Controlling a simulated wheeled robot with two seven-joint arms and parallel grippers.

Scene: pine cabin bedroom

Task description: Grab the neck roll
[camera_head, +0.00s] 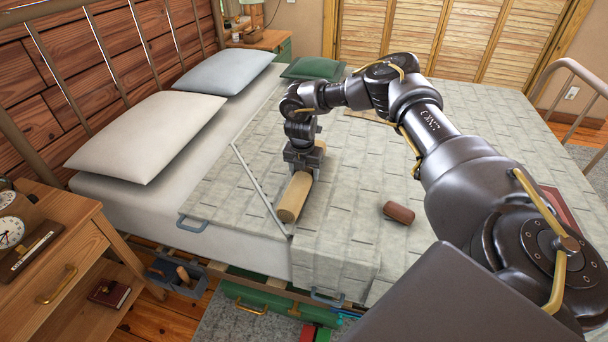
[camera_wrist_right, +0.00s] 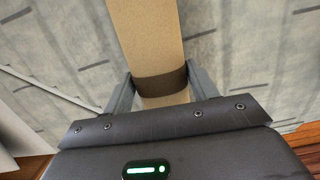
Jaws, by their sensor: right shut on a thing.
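The neck roll (camera_head: 294,198) is a long tan cylinder lying on the grey quilt of the bed. Its near end faces the nightstand side. My right gripper (camera_head: 302,170) is over its middle, coming down from above, and is shut on it. In the right wrist view, the neck roll (camera_wrist_right: 151,38) runs up the picture between the two fingers of the right gripper (camera_wrist_right: 158,92), with a dark brown band across it at the fingers. Part of the roll is hidden under the gripper in the head view. My left gripper is not in view.
A small brown cylinder (camera_head: 398,213) lies on the quilt (camera_head: 345,215) to the right. White (camera_head: 150,135) and blue-grey (camera_head: 222,72) pillows and a green cushion (camera_head: 312,68) are toward the headboard and far side. A wooden nightstand (camera_head: 75,245) stands at left. A metal bed rail (camera_head: 580,75) is at right.

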